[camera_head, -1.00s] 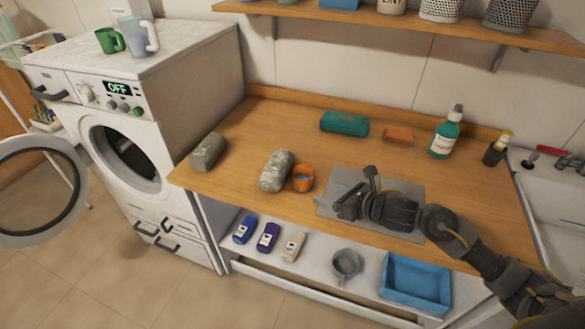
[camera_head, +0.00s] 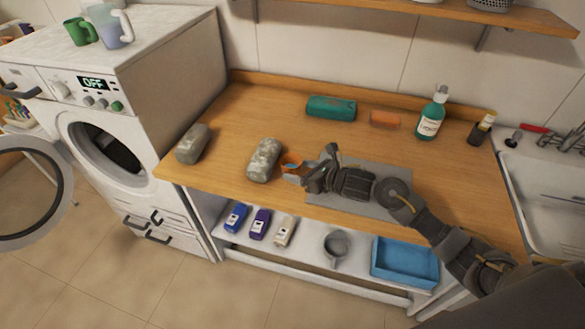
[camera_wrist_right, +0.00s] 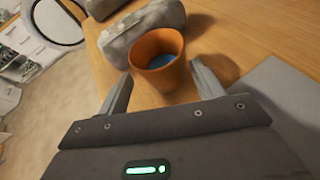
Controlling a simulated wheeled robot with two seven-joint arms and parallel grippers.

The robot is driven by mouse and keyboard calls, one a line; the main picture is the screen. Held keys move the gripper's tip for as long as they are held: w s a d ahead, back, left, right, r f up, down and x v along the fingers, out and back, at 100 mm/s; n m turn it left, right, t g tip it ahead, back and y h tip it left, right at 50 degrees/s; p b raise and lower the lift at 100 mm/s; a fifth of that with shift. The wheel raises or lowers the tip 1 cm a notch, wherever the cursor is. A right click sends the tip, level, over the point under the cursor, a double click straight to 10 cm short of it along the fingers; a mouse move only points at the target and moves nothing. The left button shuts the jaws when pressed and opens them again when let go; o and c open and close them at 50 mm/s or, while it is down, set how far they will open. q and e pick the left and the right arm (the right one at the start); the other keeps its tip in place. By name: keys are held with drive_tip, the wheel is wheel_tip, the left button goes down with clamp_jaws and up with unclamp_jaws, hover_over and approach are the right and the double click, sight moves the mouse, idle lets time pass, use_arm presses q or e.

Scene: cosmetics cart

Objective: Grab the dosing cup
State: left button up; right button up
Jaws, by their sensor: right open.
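The dosing cup, a small orange cup (camera_head: 290,160) with something blue inside, stands upright on the wooden counter beside a grey speckled bundle. In the right wrist view the orange cup (camera_wrist_right: 156,62) sits ahead of and between the two fingers. My right gripper (camera_head: 302,171) is open at the cup's right side; it also shows in the right wrist view (camera_wrist_right: 162,82). Its fingers are at or near the cup's near side; contact cannot be told. In the head view the gripper hides part of the cup. My left gripper is not in view.
The grey speckled bundle (camera_head: 265,160) is close left of the cup. A grey mat (camera_head: 385,178) lies under my right arm. A teal pack (camera_head: 331,108), orange bar (camera_head: 385,119) and green bottle (camera_head: 432,115) stand farther back. The counter's front edge is near.

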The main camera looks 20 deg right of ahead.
sight(299, 169)
drive_tip(key=p+x, duration=0.1)
drive_tip(key=x, duration=0.3)
drive_tip(key=shift+d+r+p, duration=0.1)
drive_tip(key=shift+p, duration=0.2)
drive_tip(key=shift+w+f, duration=0.35)
drive_tip(key=shift+w, duration=0.05)
drive_tip(key=c, duration=0.8)
